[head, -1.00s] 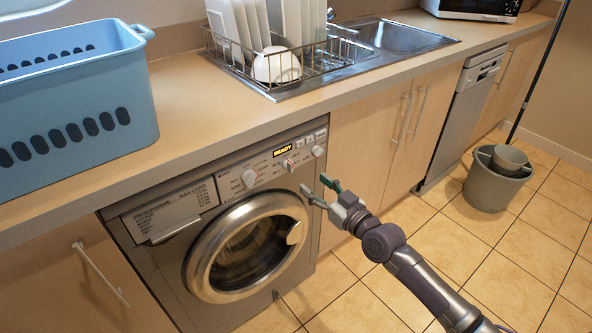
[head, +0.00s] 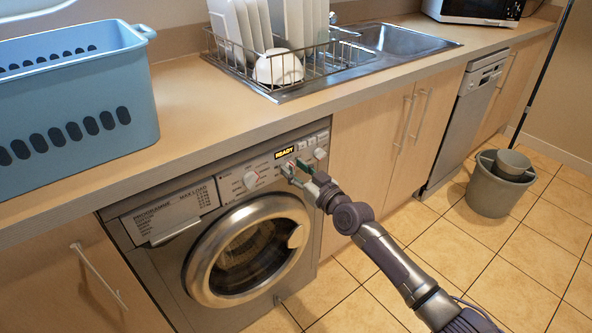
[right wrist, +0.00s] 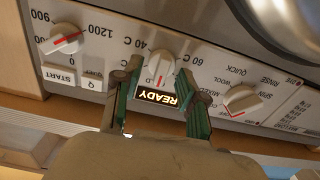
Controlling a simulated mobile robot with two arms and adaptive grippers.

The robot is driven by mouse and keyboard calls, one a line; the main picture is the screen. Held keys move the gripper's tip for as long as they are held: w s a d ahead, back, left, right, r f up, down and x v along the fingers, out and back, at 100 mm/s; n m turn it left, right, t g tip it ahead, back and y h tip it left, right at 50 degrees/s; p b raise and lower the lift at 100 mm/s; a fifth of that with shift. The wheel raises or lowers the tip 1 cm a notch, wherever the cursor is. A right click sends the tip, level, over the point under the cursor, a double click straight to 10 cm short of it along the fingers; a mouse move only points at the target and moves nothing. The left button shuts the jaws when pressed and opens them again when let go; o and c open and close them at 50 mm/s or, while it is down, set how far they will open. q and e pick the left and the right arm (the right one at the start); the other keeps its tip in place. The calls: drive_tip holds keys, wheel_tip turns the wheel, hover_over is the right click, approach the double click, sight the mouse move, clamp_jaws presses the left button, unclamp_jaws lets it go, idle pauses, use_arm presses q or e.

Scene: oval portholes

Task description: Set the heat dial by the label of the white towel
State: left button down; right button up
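The washing machine (head: 247,254) stands under the counter. Its heat dial (right wrist: 160,63) is a pale knob with a red mark, with "40 C" beside it and letters ending "LD" partly hidden by a finger. The red mark is on the side facing the lit READY display (right wrist: 157,97). My right gripper (head: 294,167) is at the panel, its green-padded fingers apart. In the right wrist view, the gripper (right wrist: 160,82) has one fingertip on each side of the dial; contact is unclear. No white towel or label is visible. My left gripper is out of view.
A programme dial (right wrist: 242,99) and a spin-speed dial (right wrist: 67,39) flank the heat dial. A programme and max-load plate (head: 170,212) is at the panel's left. A blue basket (head: 75,110) stands on the counter, its contents unseen. A grey bucket (head: 492,193) stands on the floor.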

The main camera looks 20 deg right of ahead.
clamp_jaws()
drive_tip(key=shift+m, duration=0.3)
drive_tip(key=m, duration=0.4)
drive_tip(key=shift+d+m, duration=0.15)
drive_tip(key=shift+m, duration=0.15)
drive_tip(key=m, duration=0.5)
drive_tip(key=shift+w+d+f+b, duration=0.1)
drive_tip(key=shift+d+f+b, duration=0.05)
drive_tip(key=shift+b, duration=0.2)
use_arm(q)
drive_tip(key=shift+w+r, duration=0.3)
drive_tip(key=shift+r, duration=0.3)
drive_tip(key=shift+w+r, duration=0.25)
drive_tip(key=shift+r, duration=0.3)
use_arm(e)
drive_tip(key=shift+m, duration=0.7)
